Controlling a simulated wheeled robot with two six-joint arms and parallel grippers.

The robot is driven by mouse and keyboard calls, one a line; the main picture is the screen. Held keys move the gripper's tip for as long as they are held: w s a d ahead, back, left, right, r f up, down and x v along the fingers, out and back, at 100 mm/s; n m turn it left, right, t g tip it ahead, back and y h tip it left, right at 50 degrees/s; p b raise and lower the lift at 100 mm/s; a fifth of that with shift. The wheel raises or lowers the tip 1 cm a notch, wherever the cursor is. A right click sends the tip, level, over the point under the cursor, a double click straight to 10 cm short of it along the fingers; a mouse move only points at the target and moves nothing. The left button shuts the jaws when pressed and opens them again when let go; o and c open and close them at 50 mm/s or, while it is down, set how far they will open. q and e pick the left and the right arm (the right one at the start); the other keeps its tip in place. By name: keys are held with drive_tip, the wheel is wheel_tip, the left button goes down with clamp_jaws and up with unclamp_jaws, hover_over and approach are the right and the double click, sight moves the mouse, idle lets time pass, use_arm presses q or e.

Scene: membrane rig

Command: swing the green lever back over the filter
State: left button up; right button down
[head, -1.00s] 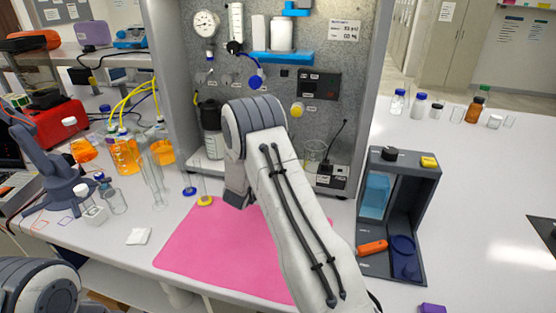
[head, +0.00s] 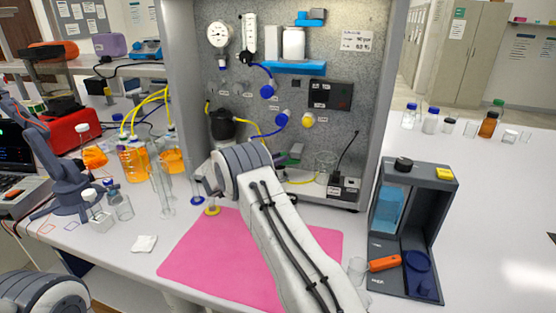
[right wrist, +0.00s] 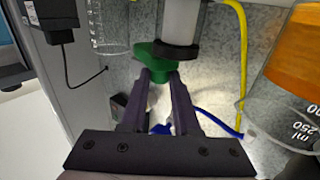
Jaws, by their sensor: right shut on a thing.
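In the right wrist view my right gripper (right wrist: 159,80) is shut on the green lever (right wrist: 158,56). The lever sits against the dark collar (right wrist: 177,51) of a pale, upright-looking cylinder (right wrist: 182,18). I cannot tell whether this cylinder is the filter. In the head view a small green piece (head: 294,153) shows above my right forearm, in front of the grey back panel (head: 345,125). My left gripper is out of view.
A glass beaker (head: 325,166) and a black plug box with cable (head: 347,184) stand right of the lever. Blue and yellow tubes hang nearby. Orange-filled bottles (head: 135,160) stand left. The pink mat (head: 200,255) is bare. A dark grey stand (head: 437,215) is at right.

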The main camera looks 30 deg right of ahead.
drive_tip(key=shift+d+r, duration=0.1)
drive_tip(key=shift+r, duration=0.05)
drive_tip(key=c, duration=0.6)
unclamp_jaws()
drive_tip(key=shift+c, duration=0.2)
drive_tip(key=shift+a, duration=0.3)
drive_tip(key=a+b, duration=0.1)
drive_tip(key=a, duration=0.6)
drive_tip(key=shift+s+b, duration=0.4)
drive_tip(key=shift+s, duration=0.05)
